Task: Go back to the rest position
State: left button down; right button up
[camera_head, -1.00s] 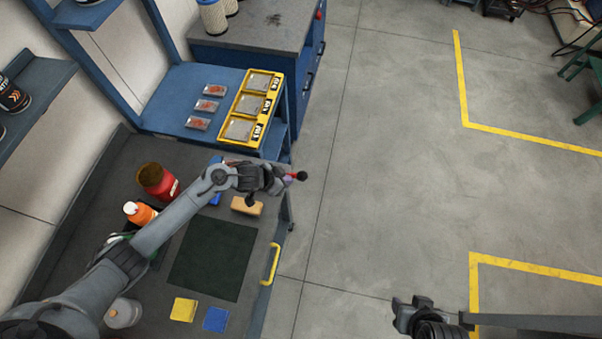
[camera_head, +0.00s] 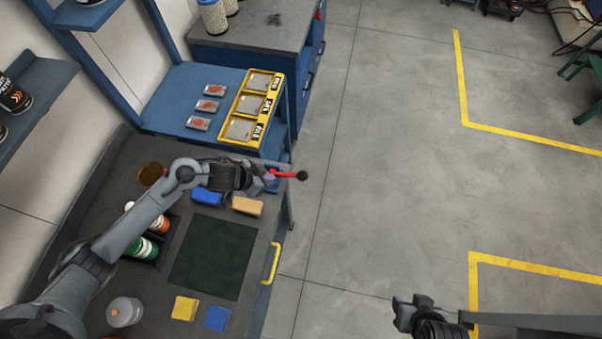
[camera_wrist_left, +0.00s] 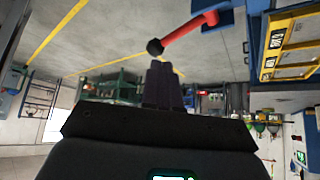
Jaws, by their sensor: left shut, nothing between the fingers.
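My left gripper (camera_head: 270,179) is over the far right corner of the dark workbench (camera_head: 120,190). In the left wrist view its two fingers (camera_wrist_left: 162,84) are together, with nothing seen between them. A red lever with a black ball end (camera_head: 288,175) shows just past the fingertips. The lever also shows in the left wrist view (camera_wrist_left: 190,33), and I cannot tell whether the fingers touch it. My right gripper (camera_head: 402,312) is at the bottom right, over the floor. Its fingers are too small and dark to read.
Below my left forearm lie a blue block (camera_head: 206,197) and a tan block (camera_head: 247,206). A dark mat (camera_head: 213,258), bottles (camera_head: 140,247) and a grey-lidded jar (camera_head: 124,312) are on the bench. A yellow tray (camera_head: 232,117) stands behind. The floor at right is open.

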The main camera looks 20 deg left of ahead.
pick_arm(q)
jog(key=s+d+f+g+p, duration=0.1)
jog(key=s+d+f, duration=0.25)
jog(key=s, duration=0.35)
jog(key=s+d+r+n+h+p, duration=0.1)
jog(key=s+d+r+n+p, duration=0.25)
jog(key=s+d, duration=0.4)
jog(key=s+a+r+n+g+y, duration=0.1)
jog(key=s+a+r+y, duration=0.4)
jog(key=a+r, duration=0.5)
jog(key=shift+s+r+n, duration=0.2)
jog(key=shift+s+n, duration=0.15)
jog(key=shift+s, duration=0.35)
